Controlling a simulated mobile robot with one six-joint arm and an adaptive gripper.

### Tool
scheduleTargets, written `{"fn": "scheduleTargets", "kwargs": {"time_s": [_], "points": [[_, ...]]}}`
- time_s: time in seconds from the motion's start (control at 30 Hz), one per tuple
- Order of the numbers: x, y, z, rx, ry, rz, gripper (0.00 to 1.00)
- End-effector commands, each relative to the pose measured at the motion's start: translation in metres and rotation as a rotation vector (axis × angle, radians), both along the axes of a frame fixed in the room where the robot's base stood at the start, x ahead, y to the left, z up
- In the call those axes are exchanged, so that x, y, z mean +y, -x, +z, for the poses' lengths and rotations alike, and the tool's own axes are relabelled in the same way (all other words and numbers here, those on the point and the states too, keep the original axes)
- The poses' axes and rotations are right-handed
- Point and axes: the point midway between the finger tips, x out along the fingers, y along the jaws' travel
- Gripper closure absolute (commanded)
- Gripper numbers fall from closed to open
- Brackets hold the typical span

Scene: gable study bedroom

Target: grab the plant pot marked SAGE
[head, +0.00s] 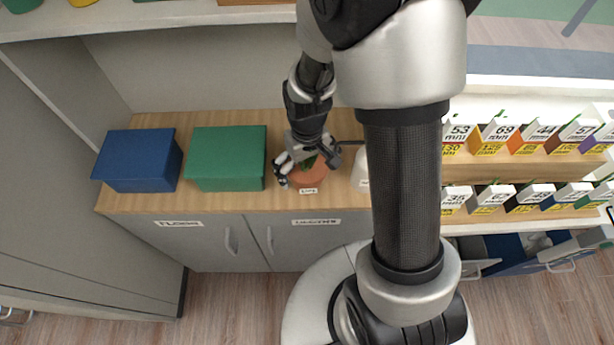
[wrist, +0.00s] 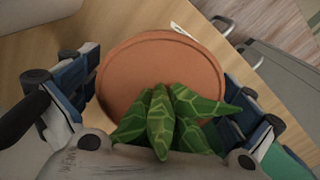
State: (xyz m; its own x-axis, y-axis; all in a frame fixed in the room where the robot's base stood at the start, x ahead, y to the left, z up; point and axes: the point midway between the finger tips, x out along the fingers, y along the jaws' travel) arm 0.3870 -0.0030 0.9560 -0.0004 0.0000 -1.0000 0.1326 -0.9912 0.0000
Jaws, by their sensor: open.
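A terracotta plant pot (head: 309,178) with green leaves stands on the wooden counter top. A small white label on its front is too small to read for certain. In the wrist view the round pot (wrist: 160,70) fills the middle, with its patterned leaves (wrist: 165,122) towards me. My gripper (head: 307,170) is open over the pot, one finger on each side. In the wrist view the fingers of my gripper (wrist: 160,88) flank the pot close to its rim; whether they touch it I cannot tell. The edge of the label peeks out beyond the rim.
A green box (head: 228,158) and a blue box (head: 140,160) stand left of the pot. A white object (head: 360,168) stands close on its right, partly behind my arm. Shelves of numbered boxes (head: 520,195) are at the right. An upper shelf (head: 200,18) overhangs the counter.

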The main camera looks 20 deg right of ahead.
Motion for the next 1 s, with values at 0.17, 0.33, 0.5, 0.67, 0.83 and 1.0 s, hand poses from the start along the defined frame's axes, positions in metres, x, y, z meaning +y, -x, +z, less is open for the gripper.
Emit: {"fn": "scheduleTargets", "kwargs": {"time_s": [0.17,0.33,0.5,0.67,0.83,1.0], "points": [[0.0000,-0.0001,0.0009,0.000,0.000,0.000,0.04],[0.0000,-0.0001,0.0009,0.000,0.000,0.000,0.15],[0.0000,-0.0001,0.0010,0.000,0.000,0.000,0.27],[0.0000,-0.0002,0.0010,-0.001,0.000,0.000,0.37],[0.0000,-0.0002,0.0010,-0.001,0.000,0.000,0.49],[0.0000,-0.0002,0.0010,-0.001,0.000,0.000,0.60]]}}
